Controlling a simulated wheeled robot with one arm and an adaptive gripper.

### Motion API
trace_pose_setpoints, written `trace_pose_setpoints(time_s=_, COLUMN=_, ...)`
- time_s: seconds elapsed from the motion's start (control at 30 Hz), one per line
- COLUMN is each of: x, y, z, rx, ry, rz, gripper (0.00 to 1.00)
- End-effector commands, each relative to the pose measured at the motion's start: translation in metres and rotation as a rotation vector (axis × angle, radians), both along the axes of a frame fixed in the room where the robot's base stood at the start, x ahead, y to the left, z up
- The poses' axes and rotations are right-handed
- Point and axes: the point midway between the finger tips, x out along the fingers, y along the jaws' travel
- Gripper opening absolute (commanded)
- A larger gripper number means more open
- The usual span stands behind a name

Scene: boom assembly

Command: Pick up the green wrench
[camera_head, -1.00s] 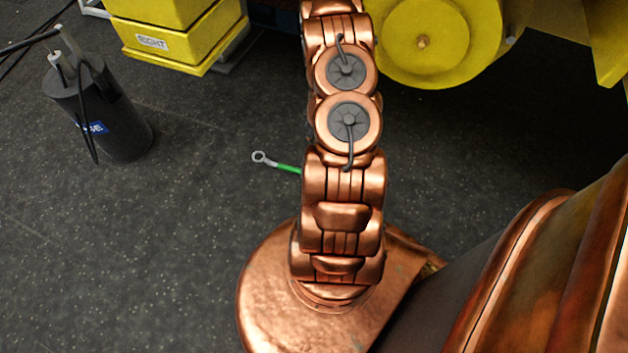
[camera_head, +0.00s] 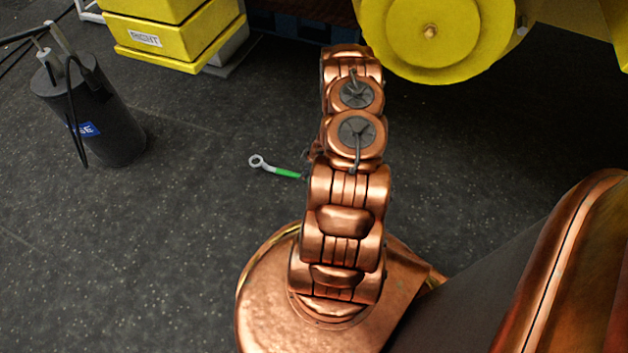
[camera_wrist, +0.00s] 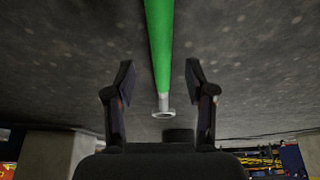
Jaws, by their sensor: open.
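The green wrench (camera_head: 287,173) lies on the dark floor, left of my copper arm in the head view. Its silver ring end points left, and its right end is hidden behind my arm. In the wrist view the green handle (camera_wrist: 160,45) runs down from the top edge to a silver ring end near the middle. My gripper (camera_wrist: 160,78) is open, with one black finger on each side of the wrench in that picture. I cannot tell how far the wrench is from the fingers, and no contact shows. My gripper is hidden by my arm in the head view.
A dark cylinder (camera_head: 108,130) with hoses stands at the left. Yellow boxes (camera_head: 180,45) are stacked at the upper left. A large yellow round part (camera_head: 430,55) overhangs at the upper right. The floor around the wrench's visible part is clear.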

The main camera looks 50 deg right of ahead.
Motion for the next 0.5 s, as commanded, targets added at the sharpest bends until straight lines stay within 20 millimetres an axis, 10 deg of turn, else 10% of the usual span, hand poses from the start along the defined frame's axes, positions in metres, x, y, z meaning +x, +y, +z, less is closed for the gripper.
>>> trace_pose_setpoints(time_s=0.5, x=0.012, y=0.007, z=-0.035, rx=0.002, ry=0.002, rz=0.0, gripper=0.55)
